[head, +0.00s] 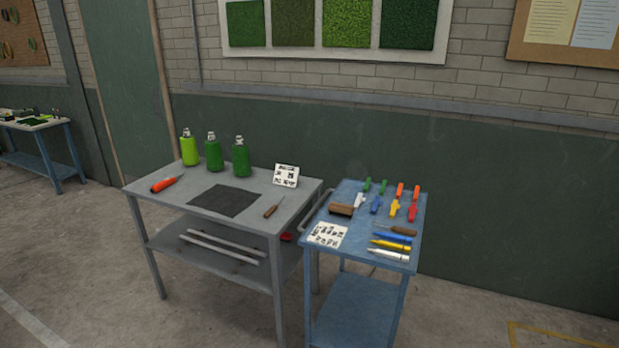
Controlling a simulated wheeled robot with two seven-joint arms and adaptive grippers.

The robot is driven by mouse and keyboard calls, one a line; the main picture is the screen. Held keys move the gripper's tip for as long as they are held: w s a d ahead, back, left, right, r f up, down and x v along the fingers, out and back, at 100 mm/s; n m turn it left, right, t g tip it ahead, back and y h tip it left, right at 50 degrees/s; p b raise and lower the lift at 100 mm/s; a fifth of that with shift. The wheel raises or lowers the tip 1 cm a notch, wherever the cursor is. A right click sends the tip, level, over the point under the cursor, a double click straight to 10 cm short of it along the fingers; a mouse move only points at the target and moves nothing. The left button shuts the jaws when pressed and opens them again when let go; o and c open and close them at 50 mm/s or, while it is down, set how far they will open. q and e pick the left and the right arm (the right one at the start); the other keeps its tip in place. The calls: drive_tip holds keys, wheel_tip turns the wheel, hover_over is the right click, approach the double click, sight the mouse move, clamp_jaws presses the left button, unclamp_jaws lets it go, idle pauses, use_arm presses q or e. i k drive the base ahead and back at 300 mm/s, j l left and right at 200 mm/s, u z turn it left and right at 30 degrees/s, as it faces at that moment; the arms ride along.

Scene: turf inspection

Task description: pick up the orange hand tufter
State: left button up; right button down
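An orange tool with a dark thin tip, which looks like the orange hand tufter (163,185), lies on the left part of the grey workbench (150,200). Its tip points to the back right. Nothing touches it and no gripper is near it. Another tool with a brown handle (271,211) lies near the right edge of the same bench. Neither of my grippers shows in the head view.
A dark mat (226,200) and a white card (286,175) are on the bench. A blue cart (345,255) with clips, markers and a brush stands close on the right. Open concrete floor lies in front.

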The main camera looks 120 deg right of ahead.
sight(164, 184)
drive_tip(key=z, duration=4)
drive_tip(key=i+j, duration=0.2)
drive_tip(key=j, duration=0.25)
drive_tip(key=i+j+z, duration=0.1)
drive_tip(key=j, duration=0.35)
drive_tip(key=i+j, duration=0.3)
drive_tip(key=j, duration=0.15)
drive_tip(key=i+j+z, duration=0.1)
drive_tip(key=j, duration=0.4)
drive_tip(key=i+j, duration=0.25)
drive_tip(key=j, duration=0.2)
drive_tip(key=i+j+z, duration=0.1)
drive_tip(key=j, duration=0.4)
drive_tip(key=i+j, duration=0.2)
drive_tip(key=j, duration=0.3)
drive_tip(key=i+j+z, duration=0.1)
drive_tip(key=j, duration=0.4)
drive_tip(key=i, duration=0.05)
